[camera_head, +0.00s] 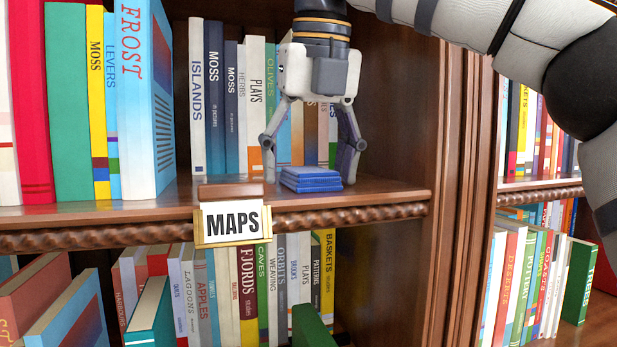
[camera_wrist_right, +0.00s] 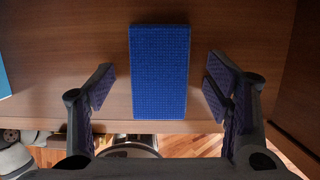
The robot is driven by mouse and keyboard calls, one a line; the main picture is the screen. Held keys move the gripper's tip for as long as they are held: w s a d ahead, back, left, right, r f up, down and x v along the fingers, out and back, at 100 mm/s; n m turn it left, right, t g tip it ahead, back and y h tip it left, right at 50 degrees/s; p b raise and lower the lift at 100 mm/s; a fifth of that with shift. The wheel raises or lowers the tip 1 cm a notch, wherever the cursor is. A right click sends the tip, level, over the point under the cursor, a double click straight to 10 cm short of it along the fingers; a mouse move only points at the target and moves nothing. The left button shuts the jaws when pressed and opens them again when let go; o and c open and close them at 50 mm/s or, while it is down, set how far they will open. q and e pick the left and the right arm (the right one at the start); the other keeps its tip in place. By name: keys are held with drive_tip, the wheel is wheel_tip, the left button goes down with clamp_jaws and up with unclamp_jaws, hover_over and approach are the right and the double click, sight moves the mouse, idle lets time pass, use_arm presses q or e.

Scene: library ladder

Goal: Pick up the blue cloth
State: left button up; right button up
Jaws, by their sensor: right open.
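The blue cloth (camera_head: 310,179) is a folded, flat stack lying on the wooden shelf, near its front edge. My right gripper (camera_head: 311,165) points down over it with its two fingers spread, one on each side of the cloth. In the right wrist view, the blue cloth (camera_wrist_right: 159,72) lies between the open fingers of my right gripper (camera_wrist_right: 163,92), with a gap on both sides. The fingers do not touch it. My left gripper is not in view.
Upright books (camera_head: 232,100) stand behind the cloth, and more books (camera_head: 110,100) fill the shelf to the left. A MAPS label (camera_head: 234,223) is fixed on the shelf's front edge (camera_head: 340,203). A wooden upright (camera_head: 465,180) stands to the right. Bare shelf lies right of the cloth.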

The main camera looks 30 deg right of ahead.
drive_tip(key=c, duration=1.1)
drive_tip(key=shift+f, duration=0.15)
drive_tip(key=shift+c, duration=0.2)
